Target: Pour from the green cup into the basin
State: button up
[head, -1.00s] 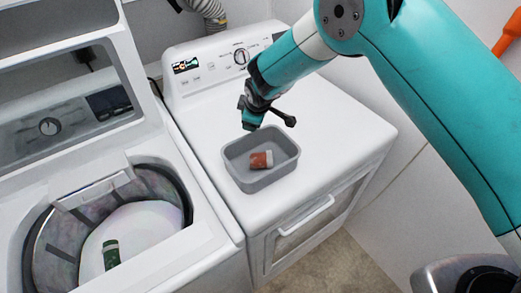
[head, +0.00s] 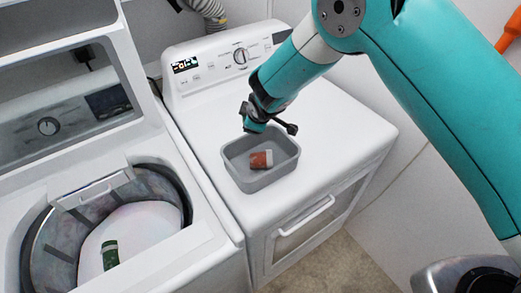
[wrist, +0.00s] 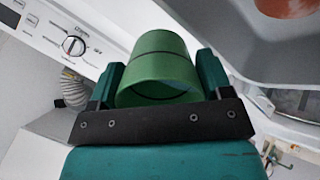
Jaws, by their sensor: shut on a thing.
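The green cup (wrist: 158,70) is between the two fingers of my gripper (wrist: 162,82) in the wrist view, and the fingers are shut on it. Its round end faces the wrist camera; its contents cannot be seen. In the head view my gripper (head: 254,124) is just above the back rim of the grey basin (head: 272,180), and the cup is hard to make out there. The basin sits on the white dryer. A red-brown cup (head: 261,159) with a pale end lies on its side inside it. The basin also shows at the wrist view's upper right (wrist: 235,50).
The white dryer top (head: 335,115) is clear to the right of the basin. A control panel with a dial (head: 241,56) stands behind. An open washer at the left holds a dark green cylinder (head: 110,255) in its drum.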

jog(key=shift+s+r+t+b, duration=0.25)
jog(key=shift+r+t+b, duration=0.05)
jog(key=shift+t, duration=0.4)
jog(key=shift+d+f+t+y+b, duration=0.1)
jog(key=shift+f+t+y+b, duration=0.4)
jog(key=shift+t+b, duration=0.55)
dwell(0.4)
jog(key=shift+s+r+t+y+b, duration=0.2)
jog(key=shift+t+b, duration=0.35)
jog(key=shift+b, duration=0.7)
jog(key=shift+s+r+t+y+b, duration=0.1)
jog(key=shift+r+t+y+b, duration=0.3)
jog(key=shift+b, duration=0.85)
jog(key=shift+d+t+b, duration=0.1)
jog(key=shift+t+b, duration=0.3)
jog(key=shift+b, duration=0.5)
jog(key=shift+s+d+r+t+b, duration=0.2)
jog(key=shift+s+r+t+b, duration=0.7)
jog(key=shift+b, duration=1.65)
jog(key=shift+s+d+r+t+y+b, duration=0.15)
jog(key=shift+t+y+b, duration=0.2)
jog(key=shift+b, duration=1.55)
jog(key=shift+w+a+r+t+y+b, duration=0.15)
jog(key=shift+t+b, duration=0.3)
jog(key=shift+b, duration=1.45)
